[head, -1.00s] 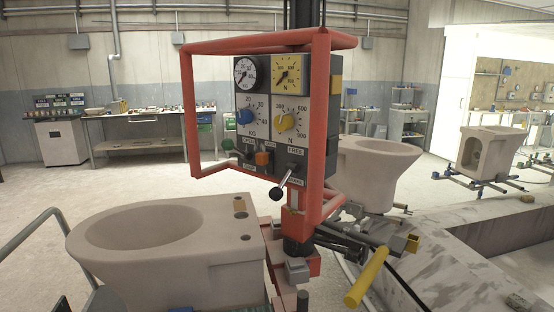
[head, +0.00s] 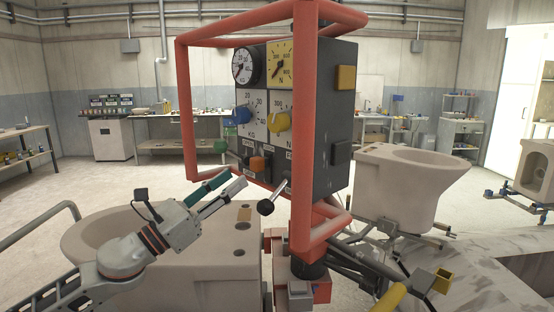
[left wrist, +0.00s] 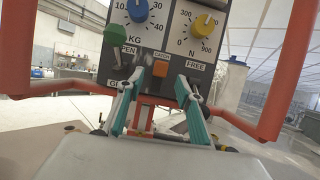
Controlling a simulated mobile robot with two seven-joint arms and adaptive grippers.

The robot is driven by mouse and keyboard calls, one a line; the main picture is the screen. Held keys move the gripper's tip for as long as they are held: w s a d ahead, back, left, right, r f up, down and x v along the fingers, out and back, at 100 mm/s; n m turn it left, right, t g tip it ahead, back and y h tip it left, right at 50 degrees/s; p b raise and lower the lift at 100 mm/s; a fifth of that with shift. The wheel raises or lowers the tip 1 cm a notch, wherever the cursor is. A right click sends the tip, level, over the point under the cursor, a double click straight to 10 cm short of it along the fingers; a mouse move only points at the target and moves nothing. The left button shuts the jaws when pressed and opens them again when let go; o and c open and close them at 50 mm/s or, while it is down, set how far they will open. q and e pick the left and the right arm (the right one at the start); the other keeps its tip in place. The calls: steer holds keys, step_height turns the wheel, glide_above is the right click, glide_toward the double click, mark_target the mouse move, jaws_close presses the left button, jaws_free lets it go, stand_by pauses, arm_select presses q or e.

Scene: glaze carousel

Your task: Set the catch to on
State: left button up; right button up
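The catch (head: 258,163) is a small orange switch block low on the dark control panel (head: 333,110). In the left wrist view the orange catch (left wrist: 160,68) sits under a label reading CATCH. I cannot tell its setting. My left gripper (head: 236,177) reaches from the left, just below and in front of the panel's lower edge. In the left wrist view its two teal-padded fingers (left wrist: 160,80) are apart, with the catch between and just beyond their tips. Nothing is between the fingers. My right gripper is in neither view.
A red tube frame (head: 306,130) surrounds the panel. A green knob (left wrist: 117,47) and a black-balled lever (head: 266,207) flank the catch. Blue (left wrist: 138,10) and yellow (left wrist: 203,26) dials are above. A pale ceramic bowl (head: 215,270) lies under my left arm.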

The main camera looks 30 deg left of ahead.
mark_target(252, 164)
arm_select(q)
steer(key=shift+w+d+r+h, duration=0.3)
steer(key=shift+w+d+r, duration=0.05)
steer(key=shift+w+r, duration=0.35)
steer(key=shift+w+d+r+p, duration=0.1)
steer(key=shift+w+r+p, duration=0.05)
steer(key=shift+w+p, duration=0.15)
steer(key=p+x, duration=0.1)
steer(key=x, duration=0.2)
steer(key=shift+w, duration=0.35)
steer(key=shift+p+x, duration=0.4)
steer(key=shift+x, duration=0.7)
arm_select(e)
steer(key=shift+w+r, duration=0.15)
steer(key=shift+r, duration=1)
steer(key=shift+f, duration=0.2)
arm_select(q)
steer(key=shift+d, duration=0.1)
jaws_close()
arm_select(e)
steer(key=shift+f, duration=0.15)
